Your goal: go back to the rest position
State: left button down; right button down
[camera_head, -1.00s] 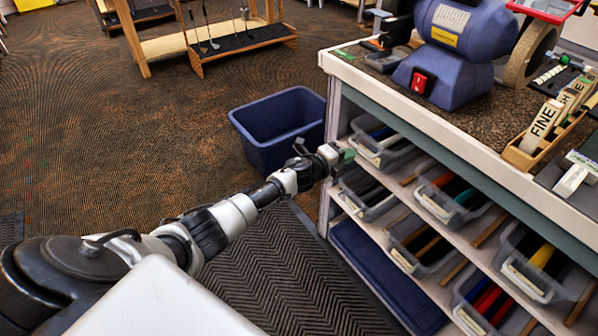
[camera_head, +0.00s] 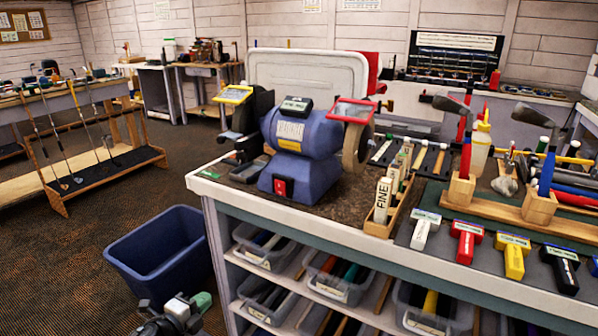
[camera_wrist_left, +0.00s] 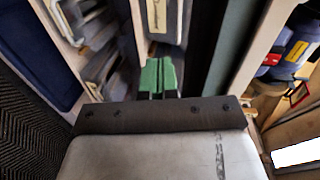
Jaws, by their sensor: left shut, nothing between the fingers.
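My left gripper (camera_head: 201,302) shows at the bottom of the head view, below and left of the workbench (camera_head: 225,199) and in front of the blue bin. Its green fingertips are together with nothing between them. In the left wrist view the green fingers (camera_wrist_left: 158,76) are side by side and closed, pointing toward the bench shelves. Most of my left arm is below the head view. My right gripper is not in view.
A blue bin (camera_head: 165,262) stands on the floor left of the bench. A blue bench grinder (camera_head: 305,150), hammers and clubs are on the bench top. Shelves below hold several grey bins (camera_head: 340,278). Carpeted floor (camera_head: 60,265) is clear at left.

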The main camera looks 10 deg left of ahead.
pick_arm(q)
jog(key=s+f+n+g+y+p, duration=0.55)
jog(key=s+f+n, duration=0.65)
jog(key=s+f, duration=0.85)
jog(key=s+d+f+n+g+p, duration=0.1)
jog(key=s+d+f+n+g, duration=0.1)
jog(key=s, duration=0.8)
jog(key=s+d+f+n+g+p, duration=0.1)
jog(key=s+d+f+n+g, duration=0.1)
jog(key=s, duration=0.8)
jog(key=s+d+f+n+g+p, duration=0.1)
jog(key=s+d+f+n+g, duration=0.2)
jog(key=s, duration=0.8)
notch_tip(320, 180, down, 5)
jog(key=shift+d+r+g, duration=0.2)
jog(key=shift+d+g, duration=0.05)
jog(key=shift+g, duration=0.7)
